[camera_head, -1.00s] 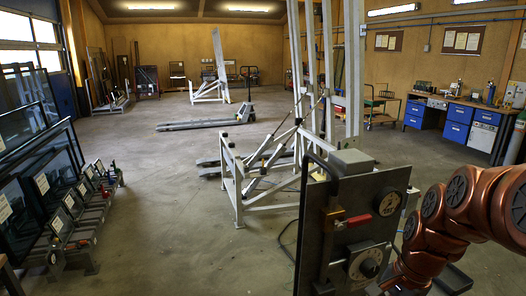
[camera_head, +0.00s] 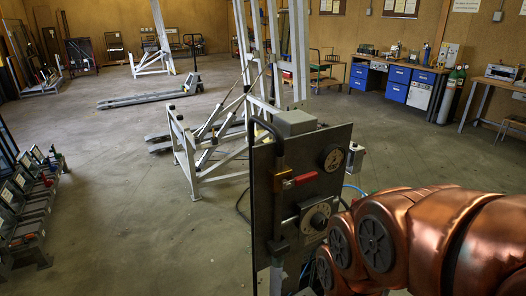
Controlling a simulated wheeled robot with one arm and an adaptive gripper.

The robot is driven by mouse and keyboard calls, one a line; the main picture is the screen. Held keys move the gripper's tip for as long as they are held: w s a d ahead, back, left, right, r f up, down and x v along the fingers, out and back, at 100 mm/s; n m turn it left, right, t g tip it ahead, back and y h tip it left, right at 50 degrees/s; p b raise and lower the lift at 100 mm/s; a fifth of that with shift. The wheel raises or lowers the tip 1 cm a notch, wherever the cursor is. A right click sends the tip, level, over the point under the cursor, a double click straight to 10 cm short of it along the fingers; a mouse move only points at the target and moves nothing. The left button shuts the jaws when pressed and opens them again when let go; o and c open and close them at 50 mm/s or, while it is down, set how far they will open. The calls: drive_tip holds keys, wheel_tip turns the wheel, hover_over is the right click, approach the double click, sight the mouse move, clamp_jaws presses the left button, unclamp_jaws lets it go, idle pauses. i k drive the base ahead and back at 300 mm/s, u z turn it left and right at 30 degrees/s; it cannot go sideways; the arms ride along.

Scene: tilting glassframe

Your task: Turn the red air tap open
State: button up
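The red air tap handle (camera_head: 304,178) is on the front of the upright control panel (camera_head: 330,190), below a round gauge (camera_head: 333,158) and above a dial (camera_head: 317,217). The handle lies roughly level, pointing right from a small brass-coloured fitting. My copper-coloured arm (camera_head: 440,235) fills the lower right of the view, right of the panel and nearer to me. My gripper is not visible; the arm's end is hidden or outside the picture.
A white tilting frame (camera_head: 215,180) stands behind and left of the panel. A pallet jack (camera_head: 150,97) lies farther back. Workbenches (camera_head: 400,75) with blue drawers stand at the back right. The floor at centre left is clear.

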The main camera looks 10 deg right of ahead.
sight(301, 180)
drive_tip(key=u, duration=0.3)
drive_tip(key=k, duration=0.75)
drive_tip(key=u, duration=0.4)
